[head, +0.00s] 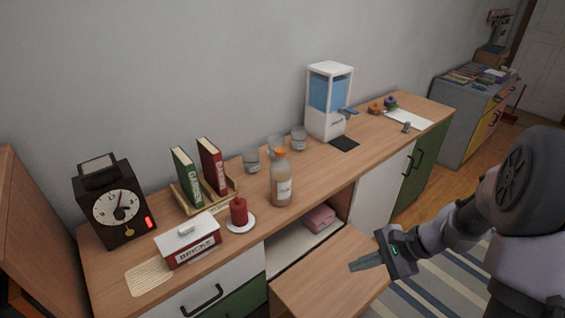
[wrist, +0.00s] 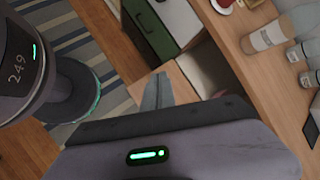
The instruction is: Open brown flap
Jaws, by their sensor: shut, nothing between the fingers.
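The brown flap (head: 325,278) is a wood panel on the front of the long sideboard. It is swung down and outward, lying roughly flat below an open compartment (head: 300,249). A small part of the flap (wrist: 182,82) shows in the wrist view beside my fingers. My gripper (head: 352,266) is shut and empty, with its fingertips over the flap's right part in the head view. I cannot tell whether they touch it. In the wrist view my gripper (wrist: 156,77) points toward the cabinet front.
A pink folded cloth (head: 319,218) lies inside the compartment. The sideboard top (head: 250,234) holds a bottle (head: 281,180), a red candle (head: 239,211), a clock (head: 112,205), books, glasses and a water dispenser (head: 329,100). A white drawer (head: 222,283) is left of the flap. A striped rug (head: 430,283) covers the floor.

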